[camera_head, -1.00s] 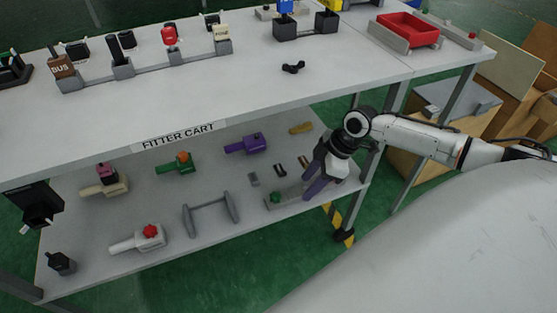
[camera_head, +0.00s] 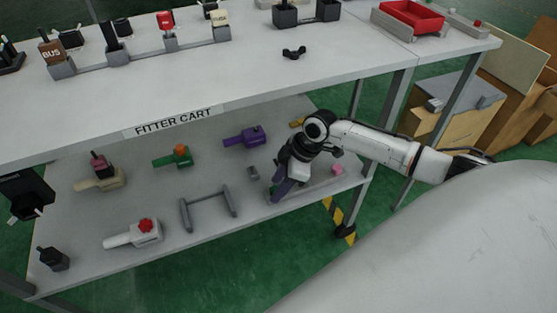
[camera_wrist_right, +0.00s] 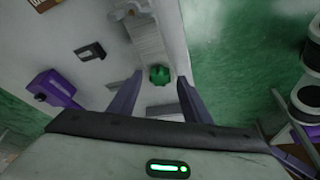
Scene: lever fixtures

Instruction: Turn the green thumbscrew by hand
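The green thumbscrew (camera_wrist_right: 160,74) shows in the right wrist view as a small lobed knob at the end of a pale grey fixture (camera_wrist_right: 145,38). My right gripper (camera_head: 278,190) is over the lower shelf near its front edge, fingers pointing down. In the right wrist view its two fingers are spread, with the knob between and just beyond the tips; I see no contact. In the head view the gripper largely hides the knob. What appears to be my left gripper (camera_head: 27,205) is dark, at the left edge, well away; its opening is unclear.
On the lower shelf (camera_head: 150,212), a grey U-shaped handle (camera_head: 208,207) stands left of my right gripper. A purple fixture (camera_head: 245,137) lies behind it and a pink knob (camera_head: 337,169) to its right. The upper shelf (camera_head: 330,72) overhangs the back. A red-knobbed white fixture (camera_head: 135,233) is farther left.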

